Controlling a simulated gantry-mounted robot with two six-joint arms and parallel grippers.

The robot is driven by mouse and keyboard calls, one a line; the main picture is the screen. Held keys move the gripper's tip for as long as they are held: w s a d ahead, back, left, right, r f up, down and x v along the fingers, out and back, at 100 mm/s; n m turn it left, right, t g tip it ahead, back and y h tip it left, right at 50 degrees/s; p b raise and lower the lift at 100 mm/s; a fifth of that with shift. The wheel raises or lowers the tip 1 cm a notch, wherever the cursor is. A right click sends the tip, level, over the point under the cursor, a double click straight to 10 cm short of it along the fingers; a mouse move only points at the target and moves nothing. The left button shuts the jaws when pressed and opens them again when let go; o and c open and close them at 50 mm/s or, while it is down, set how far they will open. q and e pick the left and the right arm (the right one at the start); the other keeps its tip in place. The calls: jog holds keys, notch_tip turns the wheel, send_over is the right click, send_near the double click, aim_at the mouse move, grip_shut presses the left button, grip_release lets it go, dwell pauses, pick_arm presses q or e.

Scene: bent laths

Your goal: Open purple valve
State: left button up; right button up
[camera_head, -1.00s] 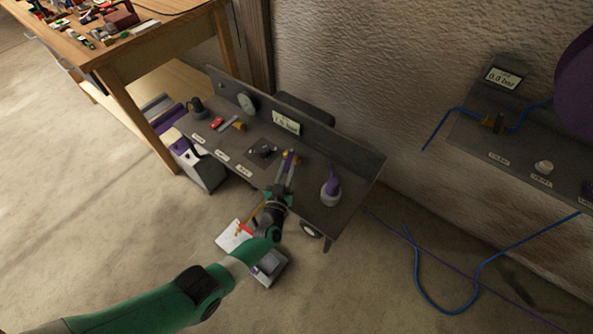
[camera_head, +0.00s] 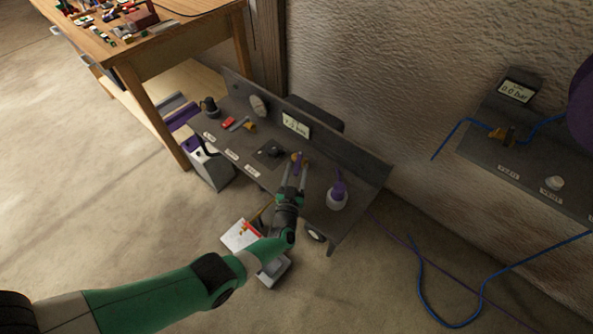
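The purple valve (camera_head: 296,158) is a small purple handle with brass-coloured parts, on the dark grey bench below the wall. My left gripper (camera_head: 295,165) reaches over the front of the bench, with its two grey fingertips at the valve handle. The fingers stand apart with a gap between them, and the handle shows at or between the tips. Whether they touch it is too small to tell. The fingers partly hide the valve's lower part. My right gripper is not in view.
A purple-topped bottle (camera_head: 337,194) stands close to the right of the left gripper. A display (camera_head: 296,125) stands behind the valve. A black fitting (camera_head: 270,151) is to the left. A second bench (camera_head: 480,150) with a blue hose is at the right.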

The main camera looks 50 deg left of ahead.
pick_arm(q)
jog(key=shift+s+d+r+p, duration=0.1)
jog(key=shift+s+d+p, duration=0.15)
jog(key=shift+p, duration=0.1)
jog(key=p+v, duration=0.5)
jog(key=v, duration=0.6)
jog(key=shift+a, duration=0.15)
